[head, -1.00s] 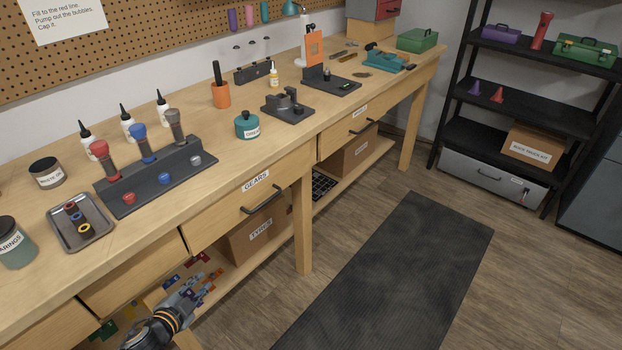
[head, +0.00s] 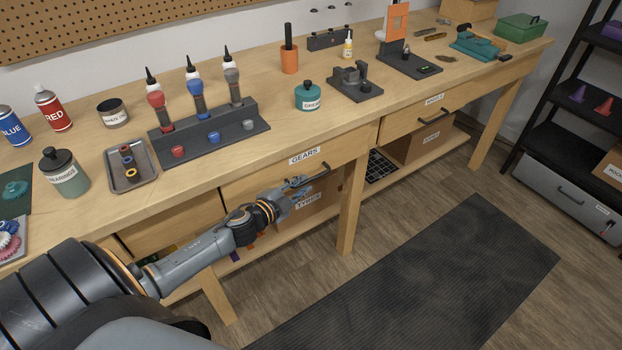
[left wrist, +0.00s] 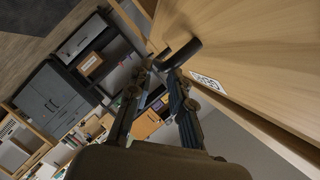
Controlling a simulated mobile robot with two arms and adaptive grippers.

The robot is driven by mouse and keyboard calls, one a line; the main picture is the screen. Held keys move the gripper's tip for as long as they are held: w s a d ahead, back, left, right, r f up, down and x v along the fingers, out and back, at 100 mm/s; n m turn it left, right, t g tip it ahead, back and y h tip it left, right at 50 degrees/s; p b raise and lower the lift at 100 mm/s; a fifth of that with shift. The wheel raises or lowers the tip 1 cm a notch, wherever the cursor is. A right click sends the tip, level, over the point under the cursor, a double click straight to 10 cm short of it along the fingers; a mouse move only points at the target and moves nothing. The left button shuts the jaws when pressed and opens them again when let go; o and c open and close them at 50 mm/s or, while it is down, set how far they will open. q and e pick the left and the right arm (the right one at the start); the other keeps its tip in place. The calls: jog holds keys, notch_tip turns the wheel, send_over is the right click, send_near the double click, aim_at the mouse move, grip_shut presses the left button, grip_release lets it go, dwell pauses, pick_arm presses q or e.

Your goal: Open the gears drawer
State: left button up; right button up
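The gears drawer (head: 250,187) is a wooden drawer front under the bench top, marked by a white GEARS label (head: 305,156). It looks flush with the bench. My left gripper (head: 308,188) is at the right part of this drawer front, by its dark bar handle, which it partly hides. In the left wrist view the fingers (left wrist: 158,78) are apart with a gap between them. The black handle (left wrist: 187,53) is right at the fingertips there; I cannot tell whether they touch it. The GEARS label also shows there (left wrist: 208,82). My right gripper is not in view.
A bench leg (head: 352,205) stands right of the gripper. A cardboard box (head: 312,212) sits on the lower shelf below the drawer. Bottles, a driver rack (head: 215,133) and a metal tray (head: 131,184) are on the bench top. The dark floor mat (head: 430,285) is clear.

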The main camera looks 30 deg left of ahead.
aim_at(308, 181)
pick_arm(q)
jog(key=shift+x, duration=2.3)
grip_shut()
